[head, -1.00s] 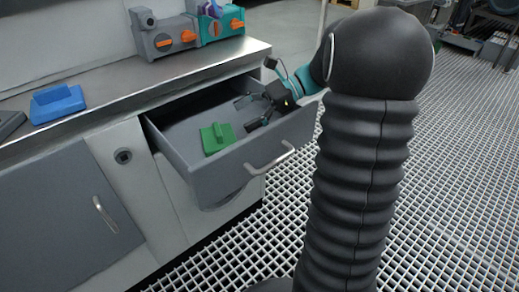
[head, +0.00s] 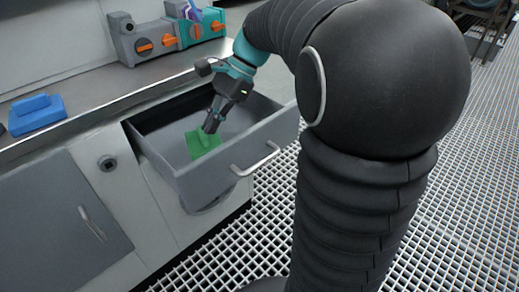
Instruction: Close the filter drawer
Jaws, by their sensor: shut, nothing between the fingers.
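The grey filter drawer (head: 218,176) stands open, pulled out from under the counter, with a curved metal handle (head: 257,160) on its front. A green block with a raised grip (head: 200,146) lies inside the drawer. My gripper (head: 211,127) points down over the drawer, just above or at the green block. Its fingers are together with nothing between them. Whether the fingertips touch the green block, I cannot tell. My arm reaches in from the right and hides part of the drawer's right back corner.
A metal counter (head: 95,105) runs above the drawer. It carries a blue block (head: 36,113) and grey and teal devices with orange knobs (head: 146,43). A grey cabinet door (head: 62,215) is shut at left. Open grated floor (head: 235,258) lies before the drawer.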

